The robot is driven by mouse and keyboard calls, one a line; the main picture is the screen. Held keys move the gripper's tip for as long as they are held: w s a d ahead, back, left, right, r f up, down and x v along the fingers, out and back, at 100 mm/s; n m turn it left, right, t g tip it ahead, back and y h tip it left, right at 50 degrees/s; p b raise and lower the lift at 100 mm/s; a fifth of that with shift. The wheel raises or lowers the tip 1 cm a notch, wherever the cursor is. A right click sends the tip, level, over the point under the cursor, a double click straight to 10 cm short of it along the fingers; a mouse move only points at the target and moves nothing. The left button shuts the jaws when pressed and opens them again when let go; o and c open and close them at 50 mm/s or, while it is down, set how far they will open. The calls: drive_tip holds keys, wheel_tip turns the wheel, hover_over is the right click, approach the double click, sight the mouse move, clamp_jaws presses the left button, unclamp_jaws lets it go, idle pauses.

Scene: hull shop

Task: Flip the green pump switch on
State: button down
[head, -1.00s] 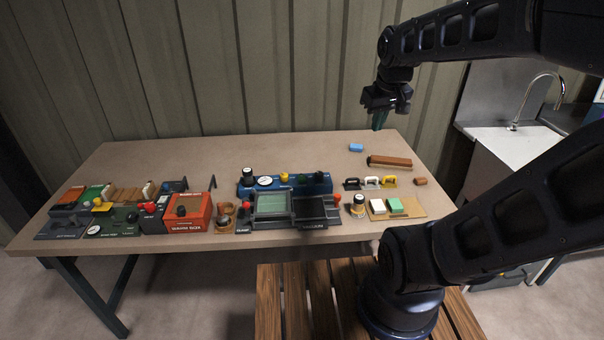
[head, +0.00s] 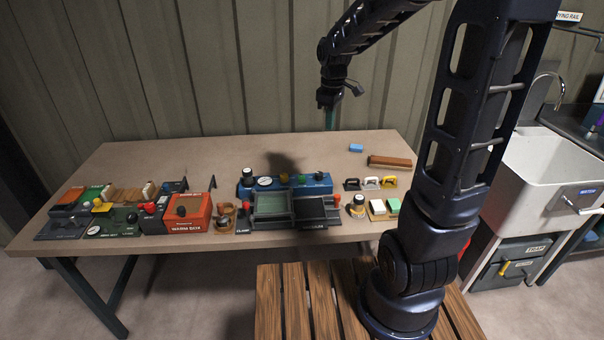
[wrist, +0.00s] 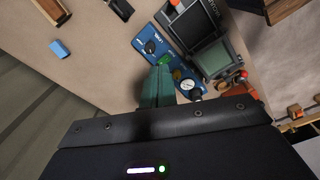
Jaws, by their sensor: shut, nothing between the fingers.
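A blue panel (head: 275,190) stands at the back middle of the bench, with black knobs, a white gauge, a yellow knob (head: 284,177) and a small green part (head: 302,178). In the wrist view the blue panel (wrist: 145,38) lies just beyond my fingertips, and the green part (wrist: 166,60) shows close to them in the picture. I cannot tell the switch's position. My gripper (head: 330,124) is shut and empty, high above the bench behind and right of the panel. Its teal fingers (wrist: 157,85) point down, apart from the panel.
A green-screened device (head: 271,205) stands in front of the panel. An orange warm box (head: 188,212) and a dark green panel (head: 112,222) stand to the left. A blue block (head: 356,148) and brown bar (head: 390,162) lie right. The bench's back left is clear.

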sight(302, 179)
drive_tip(key=w+a+f+n+g, duration=0.2)
drive_tip(key=w+a+f+n, duration=0.3)
drive_tip(key=w+a+f, duration=0.2)
wheel_tip(302, 179, down, 2)
drive_tip(key=shift+w+a+f+n, duration=0.2)
drive_tip(key=shift+a+n, duration=0.2)
drive_tip(key=shift+a, duration=0.3)
drive_tip(key=shift+s+f, duration=0.1)
drive_tip(key=shift+f, duration=0.05)
drive_tip(key=f, duration=0.4)
drive_tip(key=s+f, duration=0.1)
drive_tip(key=f, duration=0.4)
drive_tip(key=s+f, duration=0.1)
drive_tip(key=f, duration=0.3)
drive_tip(key=shift+f, duration=0.25)
drive_tip(key=shift+f, duration=0.1)
drive_tip(key=shift+f, duration=0.15)
drive_tip(key=shift+w+r, duration=0.25)
drive_tip(key=shift+w, duration=0.5)
